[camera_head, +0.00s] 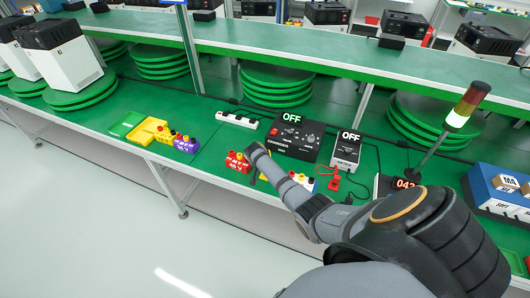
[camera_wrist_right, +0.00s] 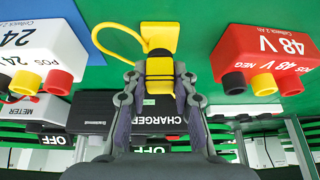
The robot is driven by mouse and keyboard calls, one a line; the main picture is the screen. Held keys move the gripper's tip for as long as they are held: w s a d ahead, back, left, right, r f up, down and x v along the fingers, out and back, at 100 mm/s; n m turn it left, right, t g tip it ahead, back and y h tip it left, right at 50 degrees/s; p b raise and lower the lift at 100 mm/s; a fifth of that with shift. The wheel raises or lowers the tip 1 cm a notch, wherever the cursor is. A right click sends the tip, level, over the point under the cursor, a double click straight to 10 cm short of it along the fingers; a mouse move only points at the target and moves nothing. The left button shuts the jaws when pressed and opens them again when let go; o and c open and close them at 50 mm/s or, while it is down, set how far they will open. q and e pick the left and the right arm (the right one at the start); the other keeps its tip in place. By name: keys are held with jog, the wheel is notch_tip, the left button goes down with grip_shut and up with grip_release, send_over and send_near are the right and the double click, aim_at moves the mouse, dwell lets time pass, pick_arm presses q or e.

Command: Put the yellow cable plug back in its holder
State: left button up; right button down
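The yellow cable plug (camera_wrist_right: 160,72), with a black band, is between the fingers of my right gripper (camera_wrist_right: 159,88) in the right wrist view. The fingers look closed on its sides. A yellow cable (camera_wrist_right: 98,38) loops from it. A flat yellow block (camera_wrist_right: 160,37), likely the holder, lies on the green table just beyond the plug; I cannot tell whether the two touch. In the head view my right gripper (camera_head: 256,153) reaches down between the battery boxes and hides most of the plug. My left gripper is out of view.
In the right wrist view, the 48 V box (camera_wrist_right: 262,52) and 24 V box (camera_wrist_right: 45,50) flank the plug closely. The charger (camera_head: 294,137), showing OFF, and the meter (camera_head: 346,150) stand behind. A yellow tray (camera_head: 148,131) and purple block (camera_head: 186,144) are further left.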

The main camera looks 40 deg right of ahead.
jog(key=c, duration=1)
grip_release()
jog(key=v, duration=1.2)
